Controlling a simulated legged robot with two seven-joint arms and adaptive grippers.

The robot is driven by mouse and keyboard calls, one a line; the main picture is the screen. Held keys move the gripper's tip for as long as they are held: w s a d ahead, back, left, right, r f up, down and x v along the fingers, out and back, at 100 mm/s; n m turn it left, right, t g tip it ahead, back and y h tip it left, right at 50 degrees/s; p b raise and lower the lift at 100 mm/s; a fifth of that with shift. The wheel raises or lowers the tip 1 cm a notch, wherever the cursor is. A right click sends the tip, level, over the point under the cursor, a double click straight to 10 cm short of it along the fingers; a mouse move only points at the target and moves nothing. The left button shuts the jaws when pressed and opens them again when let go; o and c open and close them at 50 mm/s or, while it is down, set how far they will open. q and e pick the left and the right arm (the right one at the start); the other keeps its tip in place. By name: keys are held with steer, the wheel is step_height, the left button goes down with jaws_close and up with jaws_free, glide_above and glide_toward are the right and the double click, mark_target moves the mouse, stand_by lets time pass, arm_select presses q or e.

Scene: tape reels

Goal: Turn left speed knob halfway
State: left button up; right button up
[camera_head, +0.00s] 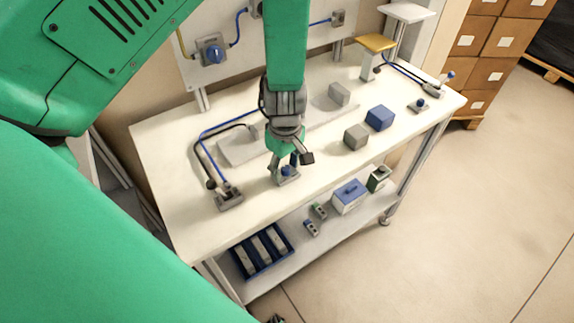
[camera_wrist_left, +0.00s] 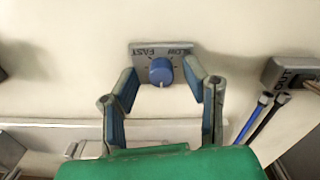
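The left speed knob (camera_head: 287,171) is a blue round knob on a grey plate near the table's front edge. In the left wrist view, the knob (camera_wrist_left: 161,71) sits on its plate between printed FAST and SLOW labels, which appear upside down. A pale mark shows on the knob's face. My left gripper (camera_head: 291,160) points down at the knob. In the left wrist view, the left gripper's fingers (camera_wrist_left: 161,82) are spread on both sides of the knob, with gaps between them and it. My right gripper is not seen.
A grey lever box (camera_head: 229,197) with cables stands left of the knob. Grey (camera_head: 356,136) and blue (camera_head: 380,117) blocks lie to the right. Another blue knob (camera_head: 420,104) sits near the right end. A lower shelf holds a blue tray (camera_head: 262,250) and a box (camera_head: 349,196).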

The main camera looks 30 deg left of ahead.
mark_target(285, 166)
arm_select(q)
steer(key=shift+r, duration=0.3)
step_height(285, 166, up, 11)
steer(key=shift+r, duration=0.15)
steer(key=shift+w, duration=0.1)
stand_by(0.5)
